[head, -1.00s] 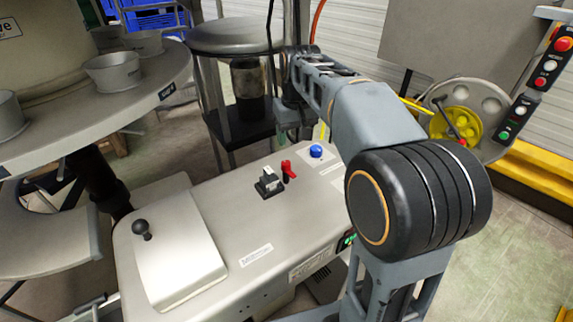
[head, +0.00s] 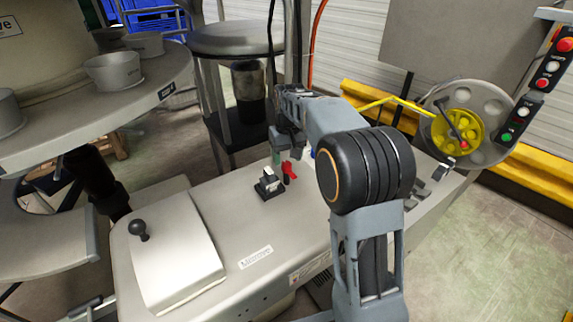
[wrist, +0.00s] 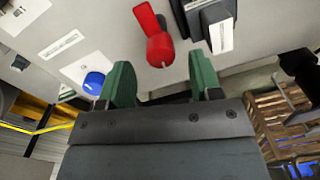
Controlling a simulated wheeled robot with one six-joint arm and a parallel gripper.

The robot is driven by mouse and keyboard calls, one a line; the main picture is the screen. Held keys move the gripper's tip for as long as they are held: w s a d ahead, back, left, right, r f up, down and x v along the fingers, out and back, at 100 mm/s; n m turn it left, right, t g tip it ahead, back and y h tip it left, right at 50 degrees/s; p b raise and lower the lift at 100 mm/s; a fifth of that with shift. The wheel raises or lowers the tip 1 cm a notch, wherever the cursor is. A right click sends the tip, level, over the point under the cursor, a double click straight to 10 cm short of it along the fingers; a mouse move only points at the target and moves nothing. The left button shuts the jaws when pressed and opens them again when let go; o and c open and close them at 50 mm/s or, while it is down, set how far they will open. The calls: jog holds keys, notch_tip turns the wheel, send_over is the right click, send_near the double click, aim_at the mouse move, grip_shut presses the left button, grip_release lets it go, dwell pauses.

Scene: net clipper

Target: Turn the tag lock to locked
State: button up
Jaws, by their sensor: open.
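A red lever (head: 289,170) stands on the light grey machine top in the head view, and I take it to be the tag lock. It hangs from the top of the wrist view (wrist: 155,36), with its rounded end ahead of the gap between my fingers. My gripper (wrist: 160,82) is open, with two green fingers apart and nothing between them. The lever looks clear of both fingers. In the head view my gripper (head: 277,155) is small, just behind and left of the lever. I cannot read a lock position.
A blue button (wrist: 94,80) lies near the left finger. A black-knobbed cover (head: 175,255) is further left.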

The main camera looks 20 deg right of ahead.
aim_at(287, 163)
jog(key=shift+f, duration=1.55)
jog(key=c, duration=0.9)
